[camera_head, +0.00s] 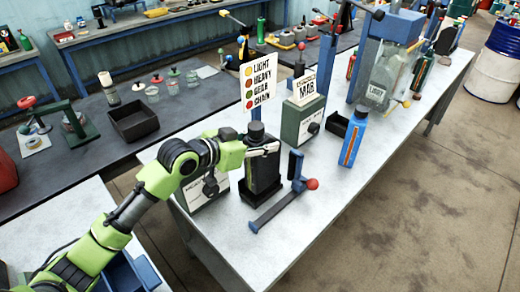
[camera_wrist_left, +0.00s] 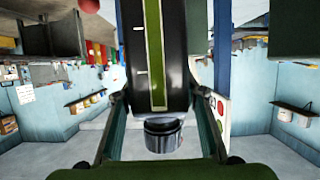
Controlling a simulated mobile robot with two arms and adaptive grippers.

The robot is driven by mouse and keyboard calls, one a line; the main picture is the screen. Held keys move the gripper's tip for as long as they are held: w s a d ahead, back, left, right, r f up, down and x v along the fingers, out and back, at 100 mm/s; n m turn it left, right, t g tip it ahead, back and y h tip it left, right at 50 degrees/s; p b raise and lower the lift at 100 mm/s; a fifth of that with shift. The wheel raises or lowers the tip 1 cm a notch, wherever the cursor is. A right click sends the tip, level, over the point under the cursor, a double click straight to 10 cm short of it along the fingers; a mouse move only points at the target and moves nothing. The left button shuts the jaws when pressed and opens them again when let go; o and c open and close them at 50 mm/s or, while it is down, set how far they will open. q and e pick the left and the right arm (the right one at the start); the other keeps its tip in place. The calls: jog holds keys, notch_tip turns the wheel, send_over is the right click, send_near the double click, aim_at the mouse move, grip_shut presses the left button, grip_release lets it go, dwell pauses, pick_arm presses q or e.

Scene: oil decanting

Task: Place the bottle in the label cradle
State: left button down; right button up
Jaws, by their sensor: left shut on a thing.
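A black cradle (camera_head: 261,196) with a blue lever arm and red knob is at the bottle's foot. The bottle's lower end is at the cradle, but whether it rests on its floor is hidden. My right gripper is not seen.
A sign board with coloured dots (camera_head: 258,80) stands just behind the bottle. The table's front right is clear.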

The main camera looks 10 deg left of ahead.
pick_arm(q)
jog(key=f, duration=0.1)
jog(key=f+p, duration=0.1)
jog(key=f, duration=0.1)
jog(key=shift+w+a+f, duration=0.1)
jog(key=shift+w+a, duration=0.1)
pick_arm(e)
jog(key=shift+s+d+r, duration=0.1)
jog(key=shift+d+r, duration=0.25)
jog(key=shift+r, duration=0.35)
pick_arm(q)
jog(key=shift+f, duration=0.1)
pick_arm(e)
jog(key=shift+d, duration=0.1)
pick_arm(q)
jog(key=c, duration=1.3)
grip_release()
jog(key=shift+s+f, duration=0.1)
jog(key=shift+f, duration=0.1)
